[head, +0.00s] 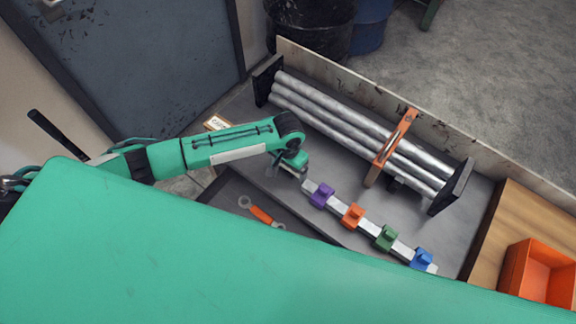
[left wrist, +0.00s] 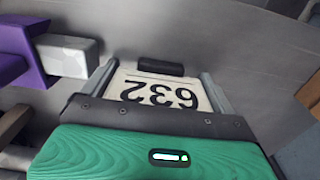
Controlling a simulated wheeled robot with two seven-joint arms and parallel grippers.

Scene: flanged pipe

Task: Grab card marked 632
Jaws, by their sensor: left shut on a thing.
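The white card marked 632 (left wrist: 160,93) shows in the left wrist view, its black digits upside down there. My left gripper (left wrist: 160,82) is shut on the card, with one grey finger along each side edge. In the head view my left gripper (head: 286,168) is above the grey bench, just left of the purple block's end of the rail. The card cannot be made out in the head view. A short black piece (left wrist: 160,67) shows at the card's far edge; I cannot tell whether they touch. My right gripper is not in view.
A pale rail (head: 331,201) carries purple (head: 321,195), orange (head: 353,215), green (head: 385,238) and blue (head: 421,259) blocks. Behind it lie clamped metal pipes (head: 350,130). An orange wrench (head: 261,215) lies nearer me. An orange bin (head: 538,272) stands at right.

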